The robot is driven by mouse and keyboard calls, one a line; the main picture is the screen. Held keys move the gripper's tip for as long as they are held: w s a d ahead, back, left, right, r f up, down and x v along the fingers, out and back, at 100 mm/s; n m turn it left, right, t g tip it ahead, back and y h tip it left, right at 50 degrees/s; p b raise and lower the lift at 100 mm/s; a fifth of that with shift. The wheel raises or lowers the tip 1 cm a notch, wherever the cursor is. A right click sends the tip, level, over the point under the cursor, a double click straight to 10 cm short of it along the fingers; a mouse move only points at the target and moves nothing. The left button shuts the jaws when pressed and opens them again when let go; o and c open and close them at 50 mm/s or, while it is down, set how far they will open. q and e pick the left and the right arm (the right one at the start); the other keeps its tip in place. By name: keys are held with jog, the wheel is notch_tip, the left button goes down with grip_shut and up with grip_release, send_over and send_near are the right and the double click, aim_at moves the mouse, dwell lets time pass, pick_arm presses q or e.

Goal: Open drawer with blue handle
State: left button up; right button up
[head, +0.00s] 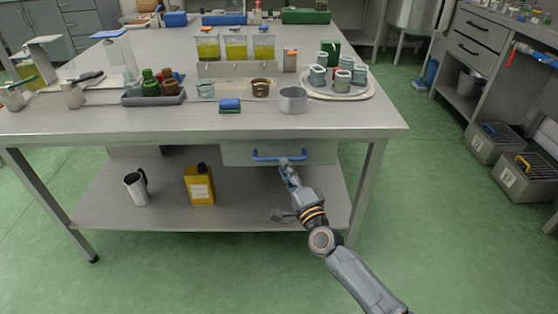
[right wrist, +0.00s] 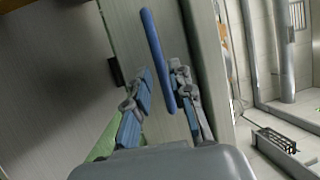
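The drawer (head: 235,153) is a grey front under the near right part of the steel table (head: 190,124). It looks closed. Its blue bar handle (head: 262,158) runs across the front, and the handle also shows in the right wrist view (right wrist: 151,35). My right gripper (head: 286,167) is at the right part of the handle. In the right wrist view my right gripper (right wrist: 162,82) has its fingers apart, with the handle between them, nearer the right finger. I cannot tell if that finger touches it. My left gripper is not in view.
The tabletop holds a steel pot (head: 293,100), a round tray (head: 338,93) with jars, and a blue-green sponge (head: 230,105). On the lower shelf stand a steel jug (head: 136,189) and a yellow can (head: 200,186). The green floor (head: 430,210) to the right is clear.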

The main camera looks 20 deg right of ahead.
jog(key=shift+b+x, duration=0.3)
jog(key=shift+x, duration=2.05)
grip_shut()
